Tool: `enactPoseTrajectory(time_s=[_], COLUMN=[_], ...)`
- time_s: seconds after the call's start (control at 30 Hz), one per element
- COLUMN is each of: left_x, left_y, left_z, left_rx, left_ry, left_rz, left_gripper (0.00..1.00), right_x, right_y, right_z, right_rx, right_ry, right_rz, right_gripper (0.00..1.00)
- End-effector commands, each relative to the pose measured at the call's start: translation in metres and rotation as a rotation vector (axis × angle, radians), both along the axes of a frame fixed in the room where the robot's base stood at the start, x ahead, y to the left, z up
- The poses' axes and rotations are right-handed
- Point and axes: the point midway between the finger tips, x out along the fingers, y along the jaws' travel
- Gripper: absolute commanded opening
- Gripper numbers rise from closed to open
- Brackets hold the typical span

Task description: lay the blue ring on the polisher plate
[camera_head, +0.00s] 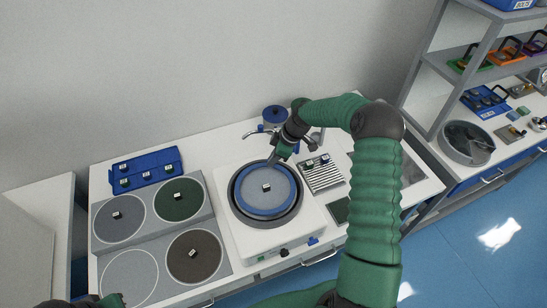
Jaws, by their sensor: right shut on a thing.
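The blue ring (243,198) is over the polisher plate (283,188), roughly centred in the dark round bowl of the white polisher (236,236). A small dark block with a pale top (266,187) sits at the middle of the plate, inside the ring. My right gripper (273,160) comes down from the upper right and is shut on the far edge of the ring. I cannot tell whether the ring rests fully on the plate. Of my left arm only a dark and green part shows at the bottom left; its fingers are not seen.
Left of the polisher is a grey board with round discs (181,200), several bearing small blocks. A blue tray (146,168) lies behind it. A blue-lidded pot (275,115) stands at the back. A slatted rack (321,174) is on the right. Shelves (460,60) stand farther right.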

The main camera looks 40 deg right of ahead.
Motion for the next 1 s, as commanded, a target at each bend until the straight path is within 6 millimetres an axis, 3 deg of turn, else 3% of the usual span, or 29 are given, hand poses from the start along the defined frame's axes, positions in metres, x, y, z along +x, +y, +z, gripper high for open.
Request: enactPoseTrajectory(time_s=[1.0], left_x=[0.0], left_y=[0.0], left_z=[-0.008], left_rx=[0.0], left_ry=[0.0], left_rz=[0.0], left_gripper=[0.0], right_x=[-0.001], right_y=[-0.004], right_z=[-0.011], right_rx=[0.001], right_ry=[0.0], right_rz=[-0.001], right_gripper=[0.0])
